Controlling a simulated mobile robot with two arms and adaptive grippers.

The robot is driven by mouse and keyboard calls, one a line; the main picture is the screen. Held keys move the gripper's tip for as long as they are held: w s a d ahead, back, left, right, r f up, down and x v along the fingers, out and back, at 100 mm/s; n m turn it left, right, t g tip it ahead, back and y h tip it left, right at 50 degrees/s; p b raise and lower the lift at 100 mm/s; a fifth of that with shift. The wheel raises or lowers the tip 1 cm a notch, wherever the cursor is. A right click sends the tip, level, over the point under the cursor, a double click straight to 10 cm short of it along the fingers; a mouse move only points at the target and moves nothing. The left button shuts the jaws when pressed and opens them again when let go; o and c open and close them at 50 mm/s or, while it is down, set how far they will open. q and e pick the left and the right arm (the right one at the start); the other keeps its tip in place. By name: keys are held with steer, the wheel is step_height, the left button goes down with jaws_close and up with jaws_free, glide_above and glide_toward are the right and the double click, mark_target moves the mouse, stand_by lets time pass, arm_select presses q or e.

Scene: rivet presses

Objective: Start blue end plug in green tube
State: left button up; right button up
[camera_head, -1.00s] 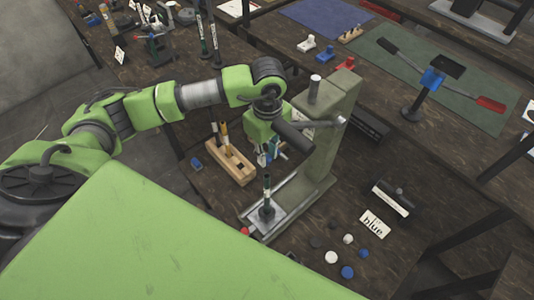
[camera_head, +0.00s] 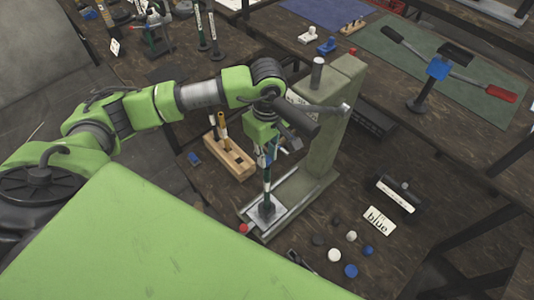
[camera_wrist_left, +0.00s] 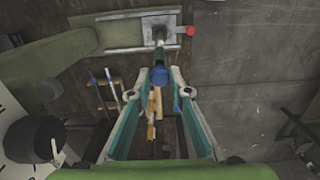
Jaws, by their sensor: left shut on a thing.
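The green tube (camera_head: 267,188) stands upright in a fixture on the base plate (camera_head: 281,214) of the grey-green press (camera_head: 337,120). My left gripper (camera_head: 268,156) points down directly above the tube's top. In the left wrist view, its fingers (camera_wrist_left: 160,78) are shut on the blue end plug (camera_wrist_left: 160,77). The tube (camera_wrist_left: 159,38) shows just beyond the plug, roughly in line with it. The plug's far end and any contact with the tube's mouth are hidden. My right gripper is not in view.
The press lever (camera_head: 325,109) reaches out close beside my left gripper. A wooden rack (camera_head: 229,159) stands left of the press. Several round caps, a "blue" card (camera_head: 379,220) and a black holder (camera_head: 400,194) lie to the right. A red knob (camera_head: 243,228) is at the base's front.

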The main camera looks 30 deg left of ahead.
arm_select(q)
steer(key=shift+b, duration=0.5)
stand_by(0.7)
steer(key=shift+b, duration=0.6)
stand_by(0.6)
steer(key=shift+f+b, duration=1.2)
steer(key=shift+b, duration=0.05)
steer(key=o, duration=0.8)
step_height(320, 180, up, 8)
steer(key=shift+f, duration=0.2)
steer(key=shift+f, duration=0.1)
